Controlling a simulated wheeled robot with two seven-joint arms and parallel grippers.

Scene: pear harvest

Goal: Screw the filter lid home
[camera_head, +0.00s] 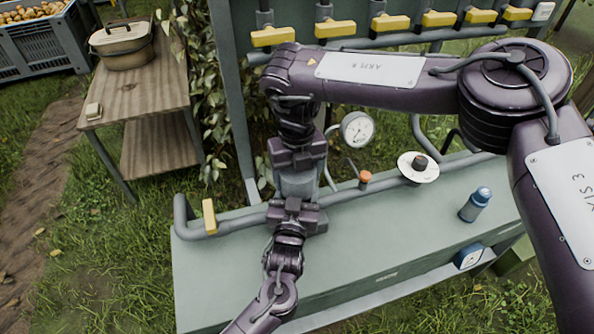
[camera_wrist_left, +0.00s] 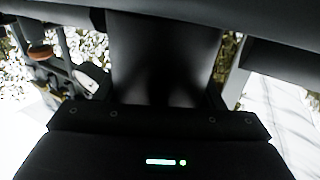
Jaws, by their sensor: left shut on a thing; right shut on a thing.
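A grey-green filter housing (camera_head: 297,183) stands upright in the pipe line on the bench. My right gripper (camera_head: 297,160) comes down from above and is shut at the top of the housing. Its jaws hide the filter lid, so how the lid sits cannot be seen. My left gripper (camera_head: 297,206) comes in from the front and is shut on the lower part of the housing, just below the right one. In the left wrist view my left gripper (camera_wrist_left: 165,110) is dark and fills the middle, and what it holds is not clear.
The bench (camera_head: 240,275) carries a pipe with a yellow lever (camera_head: 209,216), a gauge (camera_head: 357,129), an orange knob (camera_head: 365,178), a white disc with a black knob (camera_head: 418,168) and a blue-capped bottle (camera_head: 475,204). Yellow valve handles (camera_head: 335,29) line the back. A wooden table (camera_head: 140,80) stands left.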

